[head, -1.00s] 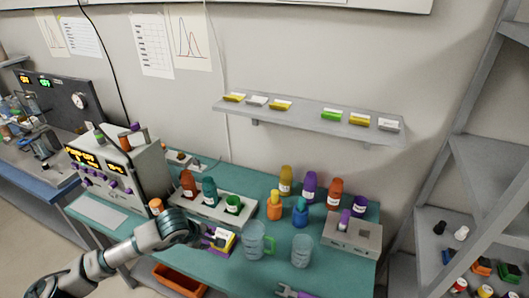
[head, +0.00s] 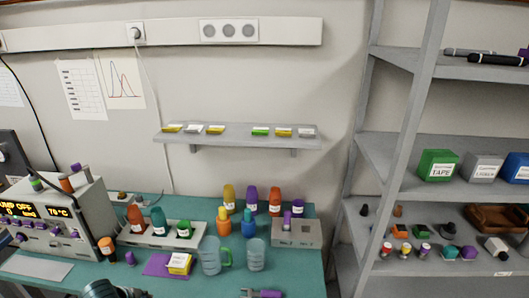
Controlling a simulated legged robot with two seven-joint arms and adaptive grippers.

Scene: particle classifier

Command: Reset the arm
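A piece of my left arm shows at the bottom edge of the head view. Its grey and dark end, likely at my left gripper (head: 126,292), is mostly cut off by the edge, so its fingers cannot be made out. It is below a yellow box with a white label (head: 179,262), which sits on a purple mat (head: 156,265) on the teal bench (head: 205,284). The arm end looks apart from the box. My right gripper is not in view.
Several colored bottles, a glass mug (head: 211,258), a beaker (head: 256,256) and a grey holder (head: 297,234) stand on the bench. A purple-handled tool (head: 265,294) lies at the front. A wall shelf (head: 236,137) and a grey rack (head: 385,150) are beyond.

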